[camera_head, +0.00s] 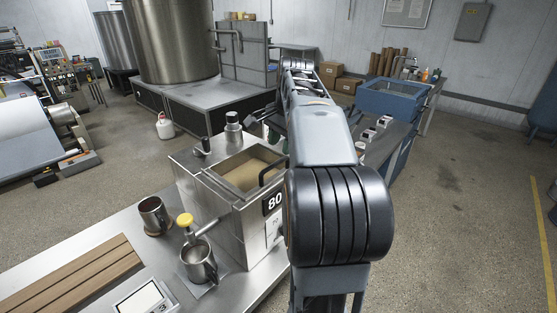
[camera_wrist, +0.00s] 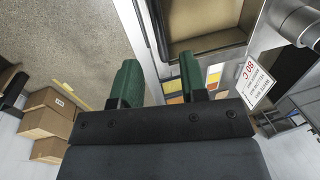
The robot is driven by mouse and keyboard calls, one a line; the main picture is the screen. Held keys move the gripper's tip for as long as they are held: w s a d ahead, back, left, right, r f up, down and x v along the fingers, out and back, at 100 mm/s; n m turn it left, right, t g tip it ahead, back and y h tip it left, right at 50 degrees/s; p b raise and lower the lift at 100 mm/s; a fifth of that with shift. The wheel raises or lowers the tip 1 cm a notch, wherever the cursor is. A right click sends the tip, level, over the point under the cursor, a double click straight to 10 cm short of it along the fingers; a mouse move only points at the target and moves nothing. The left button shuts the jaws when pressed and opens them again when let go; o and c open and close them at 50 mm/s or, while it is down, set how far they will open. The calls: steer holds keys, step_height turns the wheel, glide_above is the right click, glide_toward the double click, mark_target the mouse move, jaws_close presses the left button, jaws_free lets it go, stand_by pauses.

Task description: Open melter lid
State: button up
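The melter (camera_head: 228,230) is a steel box with an "80" label on its right side. Its top has a steel rim around a tan rectangular area (camera_head: 240,172); I cannot tell whether that is a lid surface or the inside. A black bar handle (camera_head: 268,170) stands at the top's right edge. In the wrist view the tan area (camera_wrist: 205,20) is at the top, with a dark bar (camera_wrist: 157,28) along its left side. My gripper (camera_wrist: 160,75) has two green fingers spread apart with nothing between them. In the head view my arm hides most of it.
A steel cup (camera_head: 154,215) and a steel pitcher (camera_head: 198,263) stand on the steel table left of the melter, near a yellow-topped valve (camera_head: 185,220). Wooden slats (camera_head: 75,275) lie at the front left. A blue tub (camera_head: 393,97) stands behind my arm, with cardboard boxes (camera_head: 330,75) beyond.

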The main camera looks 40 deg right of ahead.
mark_target(278, 162)
steer(key=shift+w+a+f, duration=0.1)
steer(key=shift+w+f, duration=0.1)
steer(key=shift+f, duration=0.75)
steer(key=shift+w+f, duration=0.15)
steer(key=shift+f, duration=0.75)
steer(key=shift+w+a+f, duration=0.1)
steer(key=shift+w+f, duration=0.1)
steer(key=shift+f, duration=0.75)
steer(key=shift+d, duration=0.1)
jaws_close()
